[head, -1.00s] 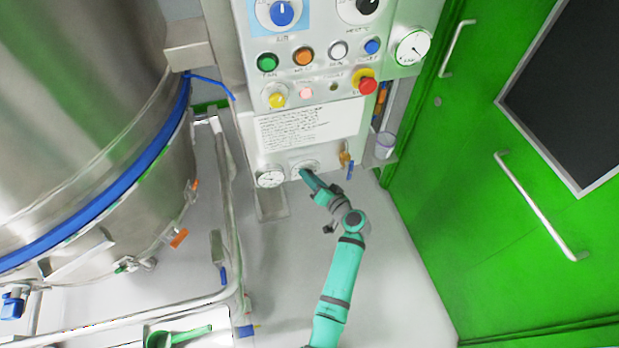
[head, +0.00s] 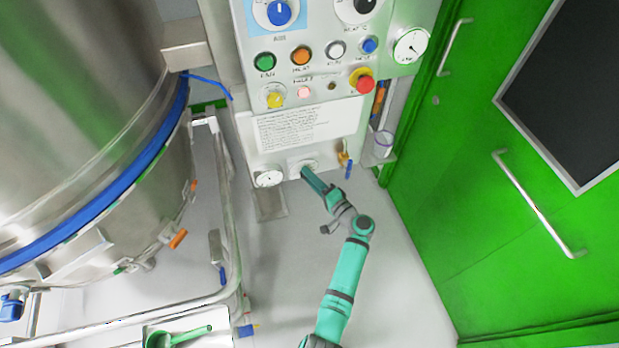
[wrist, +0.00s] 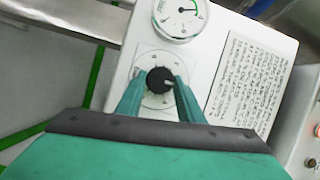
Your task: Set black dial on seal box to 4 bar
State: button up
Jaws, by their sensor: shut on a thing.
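The seal box is the white panel (wrist: 204,56) low on the machine front. In the wrist view its black dial (wrist: 160,80) sits in the middle of a round white scale (wrist: 157,100). My gripper (wrist: 161,86) has one finger on each side of the dial and is shut on it. A light pointer mark shows on the dial's right part; the scale numbers are too small to read. A round gauge (wrist: 183,12) with a green band is beside the scale; it also shows in the head view (head: 268,179). In the head view my gripper (head: 306,172) hides the dial.
Above is a panel of coloured buttons, a red stop button (head: 362,84) and a blue knob (head: 280,12). A brass valve with a blue handle (head: 348,168) is close right of my gripper. A steel vessel (head: 80,120) stands left, a green door (head: 520,180) right.

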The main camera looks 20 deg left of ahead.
jog(key=shift+a, duration=0.15)
jog(key=o, duration=1.1)
jog(key=shift+c, duration=0.2)
jog(key=shift+d, duration=0.2)
jog(key=v, duration=1)
jog(key=shift+s+d, duration=0.2)
jog(key=shift+s, duration=0.1)
